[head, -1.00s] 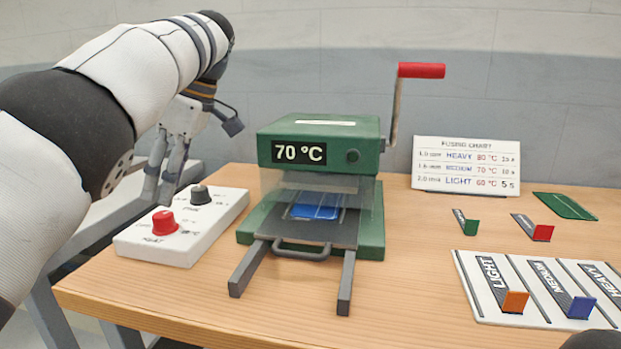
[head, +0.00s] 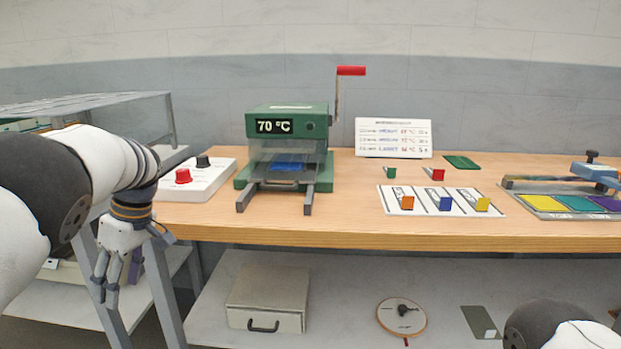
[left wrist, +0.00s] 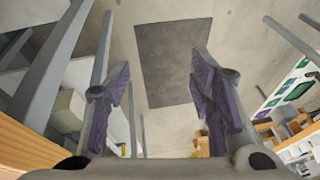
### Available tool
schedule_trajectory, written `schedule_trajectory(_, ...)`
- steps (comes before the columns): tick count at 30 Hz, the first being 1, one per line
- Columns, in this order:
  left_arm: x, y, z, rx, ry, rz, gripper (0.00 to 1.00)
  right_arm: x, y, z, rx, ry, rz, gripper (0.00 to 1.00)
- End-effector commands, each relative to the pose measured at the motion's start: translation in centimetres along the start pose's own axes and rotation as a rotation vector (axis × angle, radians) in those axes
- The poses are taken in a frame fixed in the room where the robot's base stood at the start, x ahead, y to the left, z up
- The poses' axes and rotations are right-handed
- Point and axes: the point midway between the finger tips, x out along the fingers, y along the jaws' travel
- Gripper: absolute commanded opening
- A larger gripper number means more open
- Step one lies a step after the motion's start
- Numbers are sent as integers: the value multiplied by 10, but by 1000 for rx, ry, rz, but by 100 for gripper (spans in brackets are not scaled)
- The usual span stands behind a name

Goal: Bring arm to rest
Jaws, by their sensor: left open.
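My left gripper (head: 106,285) hangs open and empty, fingers downward, in front of the bench's left end and below its top. In the left wrist view its two purple-padded fingers (left wrist: 160,105) are spread with nothing between them. The green press (head: 287,138) reads 70 °C, and its red-handled crank (head: 351,71) points up. A blue piece (head: 287,167) lies inside the press behind its clear guard. The white control box (head: 205,180) with red and black knobs stands left of the press, clear of my gripper. Part of my right arm (head: 540,325) shows at lower right; its gripper is out of view.
The wooden bench (head: 340,225) carries a fusing chart (head: 393,138), a white sorting board (head: 430,210) with coloured tabs, and a coloured tray (head: 560,214) at right. Below, a shelf (head: 345,300) holds a drawer box (head: 268,298) and a round disc (head: 401,317). A grey frame leg (head: 162,295) stands near my left gripper.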

Motion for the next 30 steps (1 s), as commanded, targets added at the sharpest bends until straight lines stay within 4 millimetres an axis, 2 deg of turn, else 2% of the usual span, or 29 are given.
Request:
schedule_trajectory(1,36,-10,6,63,-15,-16,49,-4,0,-1,0,8,0,100)
schedule_trajectory(2,60,-16,12,113,-23,-21,49,-5,0,-2,0,11,-1,100)
schedule_trajectory(3,93,-27,21,184,-34,-24,49,-7,0,-2,0,14,-1,100)
schedule_trajectory(5,143,-51,39,302,-52,-31,49,-10,0,-3,0,21,-1,100)
schedule_trajectory(6,174,-72,54,385,-67,-34,49,-12,0,-4,0,26,-1,100)
schedule_trajectory(8,215,-108,79,514,-91,-33,49,-15,0,-6,1,34,-2,100)
schedule_trajectory(9,237,-135,97,604,-108,-29,49,-17,0,-7,1,40,-2,100)
schedule_trajectory(11,264,-181,125,738,-140,-19,49,-20,0,-8,1,49,-2,100)
schedule_trajectory(12,276,-213,146,831,-162,-8,49,-22,-1,-10,1,55,-3,100)
schedule_trajectory(14,285,-263,175,966,-199,17,49,-25,-1,-11,1,64,-3,100)
schedule_trajectory(15,285,-294,194,1050,-223,38,49,-27,-1,-12,1,69,-3,100)
schedule_trajectory(18,271,-357,230,1226,-275,99,49,-31,-1,-14,1,81,-4,100)
schedule_trajectory(21,253,-395,251,1336,-309,152,49,-33,-1,-16,1,87,-4,100)
schedule_trajectory(24,243,-411,260,1388,-322,182,49,-33,-1,-16,1,89,-4,100)
schedule_trajectory(30,242,-413,261,1397,-321,187,49,-33,-1,-15,1,87,-4,100)
